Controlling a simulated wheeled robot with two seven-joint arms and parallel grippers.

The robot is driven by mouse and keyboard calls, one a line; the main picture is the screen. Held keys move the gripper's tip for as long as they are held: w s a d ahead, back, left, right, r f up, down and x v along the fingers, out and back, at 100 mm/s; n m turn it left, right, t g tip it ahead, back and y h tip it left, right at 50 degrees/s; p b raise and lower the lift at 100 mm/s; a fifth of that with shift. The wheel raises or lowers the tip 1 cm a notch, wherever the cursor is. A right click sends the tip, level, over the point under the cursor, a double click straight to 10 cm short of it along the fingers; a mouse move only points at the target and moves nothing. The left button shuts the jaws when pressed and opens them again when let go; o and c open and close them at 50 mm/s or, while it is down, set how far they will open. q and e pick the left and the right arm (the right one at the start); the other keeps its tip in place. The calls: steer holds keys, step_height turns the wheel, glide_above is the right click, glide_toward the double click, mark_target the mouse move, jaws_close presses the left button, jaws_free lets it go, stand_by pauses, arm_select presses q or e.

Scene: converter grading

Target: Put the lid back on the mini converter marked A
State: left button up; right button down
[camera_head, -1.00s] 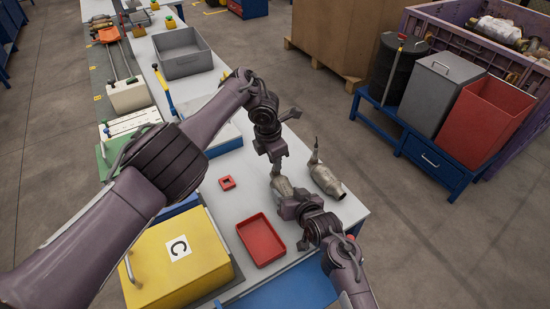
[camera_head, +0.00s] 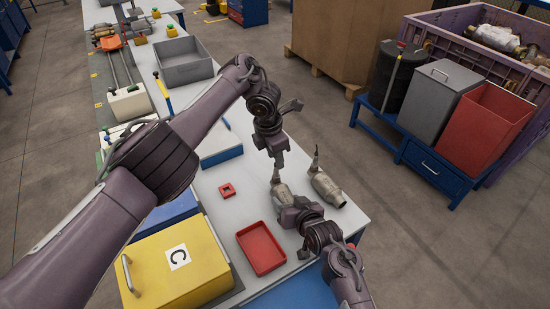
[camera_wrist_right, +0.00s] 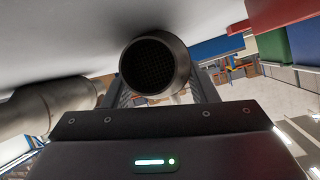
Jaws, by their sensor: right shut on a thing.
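No letter A and no separate lid can be made out. Two metal converters are at the table's right end. One converter (camera_head: 281,192) is between my grippers; the other converter (camera_head: 326,187) lies just right of it, with a thin upright pipe. My right gripper (camera_head: 287,211) is shut on the nearer one. In the right wrist view this converter (camera_wrist_right: 155,66) shows a round honeycomb end between the jaws, and the second converter (camera_wrist_right: 45,108) lies to the left. My left gripper (camera_head: 276,160) points down just above the held converter; its fingertips are too small to read.
A yellow box marked C (camera_head: 150,262) and a red tray (camera_head: 248,238) are at the near end. A small red square piece (camera_head: 227,190) lies on the worktable (camera_head: 208,185). A grey bin (camera_head: 188,75) is farther back. Bins on a blue stand (camera_head: 425,158) are right, across the floor.

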arm_select(q)
steer(key=shift+o, duration=0.4)
steer(key=shift+d, duration=0.1)
steer(key=shift+w+d+n, duration=0.1)
steer(key=shift+d+n, duration=0.2)
steer(key=w+d+r+n+t, duration=0.2)
steer(key=w+d+r+n, duration=0.15)
steer(key=n, duration=0.95)
steer(key=w+d+r+n+t, duration=0.2)
steer(key=d+n, duration=0.2)
steer(key=n, duration=0.8)
steer(key=s+a+r+n+g, duration=0.1)
steer(key=a+n, duration=0.4)
steer(key=n, duration=1)
steer(key=s+a+r+n+g, duration=0.2)
steer(key=s+a+n, duration=0.2)
steer(key=n, duration=1.2)
steer(key=shift+s+a+r+g, duration=0.2)
steer(key=shift+s+a+g, duration=0.2)
steer(key=shift+s, duration=0.5)
steer(key=shift+f, duration=0.1)
